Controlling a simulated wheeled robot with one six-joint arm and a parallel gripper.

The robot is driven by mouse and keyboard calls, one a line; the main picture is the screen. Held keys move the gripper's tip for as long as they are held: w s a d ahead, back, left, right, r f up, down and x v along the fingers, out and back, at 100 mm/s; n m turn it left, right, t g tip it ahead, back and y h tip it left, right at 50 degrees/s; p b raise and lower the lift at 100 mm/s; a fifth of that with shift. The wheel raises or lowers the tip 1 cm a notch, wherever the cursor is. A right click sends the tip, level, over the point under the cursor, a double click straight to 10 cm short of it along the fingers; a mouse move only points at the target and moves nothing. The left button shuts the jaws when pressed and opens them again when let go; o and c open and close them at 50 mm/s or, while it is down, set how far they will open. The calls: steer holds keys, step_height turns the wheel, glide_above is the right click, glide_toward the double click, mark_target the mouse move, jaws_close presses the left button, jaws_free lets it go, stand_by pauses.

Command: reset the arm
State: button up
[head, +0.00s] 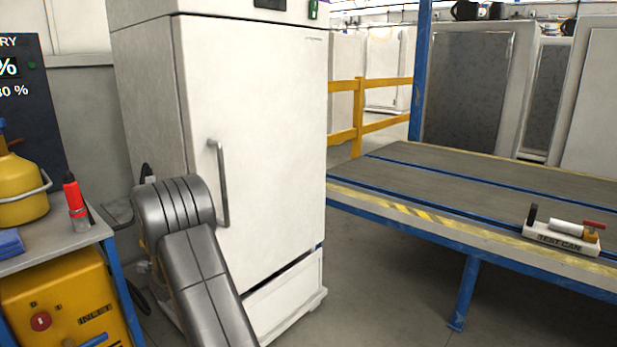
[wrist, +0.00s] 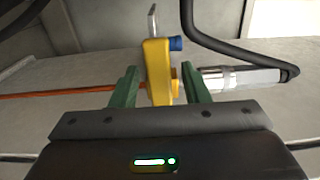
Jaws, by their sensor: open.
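My gripper (wrist: 159,78) is open in the wrist view, with one green finger on each side. A yellow fitting (wrist: 157,70) with a blue knob (wrist: 175,43) and a metal lever (wrist: 152,20) shows between the fingers. I cannot tell whether a finger touches it. A silver connector (wrist: 238,78) lies to its right, with a black hose (wrist: 235,52) curving from its far end. An orange-red line (wrist: 60,91) runs to the left. In the head view, my grey arm reaches up in front of a white cabinet; my gripper is hidden there.
The white cabinet (head: 255,120) has a shut door with a vertical handle (head: 220,185). Floor shows between.

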steer(key=p+v, duration=0.2)
steer(key=v, duration=1.2)
steer(key=b+x, duration=0.2)
steer(key=x, duration=1.2)
steer(key=shift+w+a+f, duration=0.1)
steer(key=shift+w+a, duration=0.05)
steer(key=shift+a, duration=0.05)
steer(key=shift+d+f+n, duration=0.15)
steer(key=shift+f+n, duration=0.05)
steer(key=shift+n, duration=0.2)
steer(key=shift+f+n+b, duration=0.2)
steer(key=shift+n+b, duration=0.3)
steer(key=shift+n, duration=0.5)
steer(key=shift+d, duration=0.1)
